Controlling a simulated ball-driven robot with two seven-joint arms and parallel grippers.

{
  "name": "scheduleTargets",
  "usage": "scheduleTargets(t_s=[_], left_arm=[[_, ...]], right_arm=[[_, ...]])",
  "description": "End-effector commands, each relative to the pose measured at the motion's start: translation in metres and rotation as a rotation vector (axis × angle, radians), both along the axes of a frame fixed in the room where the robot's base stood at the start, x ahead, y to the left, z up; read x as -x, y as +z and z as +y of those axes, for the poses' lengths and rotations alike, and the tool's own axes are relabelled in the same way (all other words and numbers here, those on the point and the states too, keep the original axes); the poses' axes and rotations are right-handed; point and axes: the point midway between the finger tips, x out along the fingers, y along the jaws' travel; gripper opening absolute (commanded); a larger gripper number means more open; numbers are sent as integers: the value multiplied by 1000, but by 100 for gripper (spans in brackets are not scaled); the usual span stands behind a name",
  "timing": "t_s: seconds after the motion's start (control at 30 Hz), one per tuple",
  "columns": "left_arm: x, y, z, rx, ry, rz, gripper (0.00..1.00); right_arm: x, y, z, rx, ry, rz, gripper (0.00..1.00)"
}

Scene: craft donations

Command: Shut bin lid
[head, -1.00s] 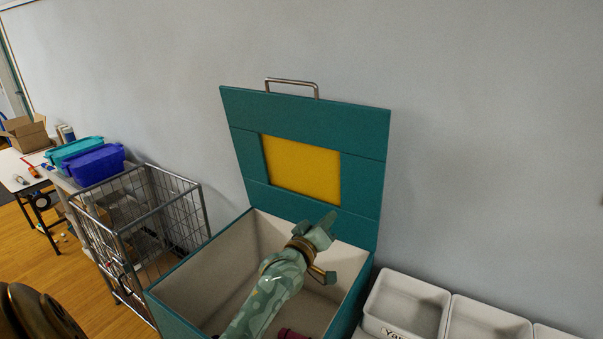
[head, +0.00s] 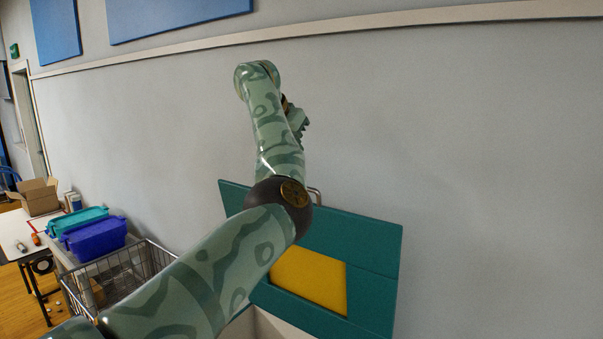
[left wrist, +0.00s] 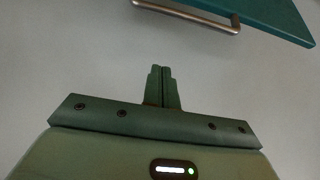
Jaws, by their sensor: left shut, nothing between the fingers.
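The bin's teal lid (head: 365,255) stands raised near the wall, with a yellow panel (head: 315,278) in its face. Its metal handle (head: 317,194) is on the top edge, partly hidden behind my left arm. A strip of the bin's pale inside (head: 268,328) shows below the lid. My left gripper (head: 299,122) is above the lid, apart from it, near the wall. In the left wrist view the gripper's fingers (left wrist: 162,74) are together and empty. The handle (left wrist: 190,14) and lid (left wrist: 278,14) show at the top of that view. My right gripper is not in view.
A wire cart (head: 132,267) stands left of the bin, partly behind my arm. Blue (head: 96,238) and teal (head: 82,221) tubs and a cardboard box (head: 38,197) are on tables at left. The plain wall (head: 470,150) is close behind the lid.

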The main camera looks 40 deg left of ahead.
Motion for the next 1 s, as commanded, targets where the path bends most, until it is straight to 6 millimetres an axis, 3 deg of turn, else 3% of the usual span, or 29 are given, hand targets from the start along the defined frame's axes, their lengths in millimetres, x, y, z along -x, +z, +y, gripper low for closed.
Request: scheduleTargets(t_s=[0.5, 1.0], left_arm=[[-59, -70, 8, -5, 1, 8, 0], [-22, -85, 4, -10, 2, 5, 0]], right_arm=[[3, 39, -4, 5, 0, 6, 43], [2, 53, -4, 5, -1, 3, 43]])
